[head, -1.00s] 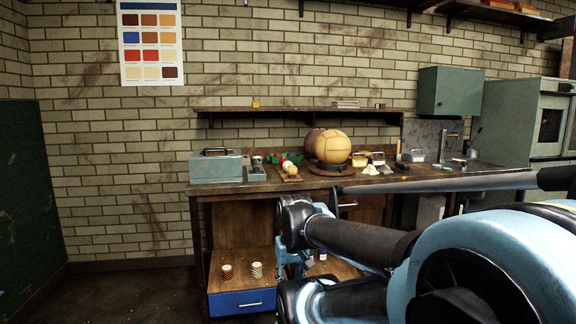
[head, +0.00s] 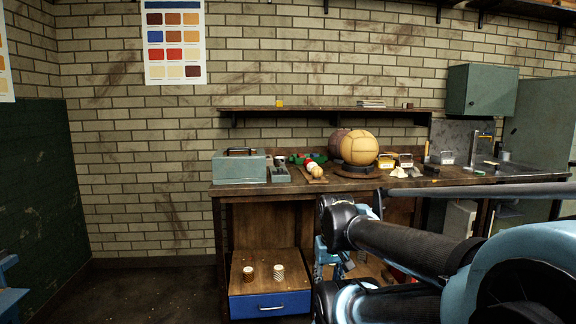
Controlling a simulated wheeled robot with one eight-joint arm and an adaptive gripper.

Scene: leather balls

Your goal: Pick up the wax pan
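I cannot tell for certain which thing is the wax pan. Small containers stand on the workbench (head: 300,186) right of the tan leather ball (head: 358,148): a yellow-and-white tin (head: 385,161), a second similar tin (head: 405,160) and a grey metal pan-like container (head: 443,158) near the sink. They are small in the head view. My gripper (head: 328,260) hangs low in front of the bench, below the worktop and well away from these containers. My own arm links hide much of it, and its fingers are not clear. I see nothing held in it.
A grey-green metal box (head: 241,167) stands on the bench's left end. A blue-fronted drawer (head: 270,305) sticks out below, with two striped spools (head: 279,271) above it. A narrow shelf (head: 320,110) runs over the bench.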

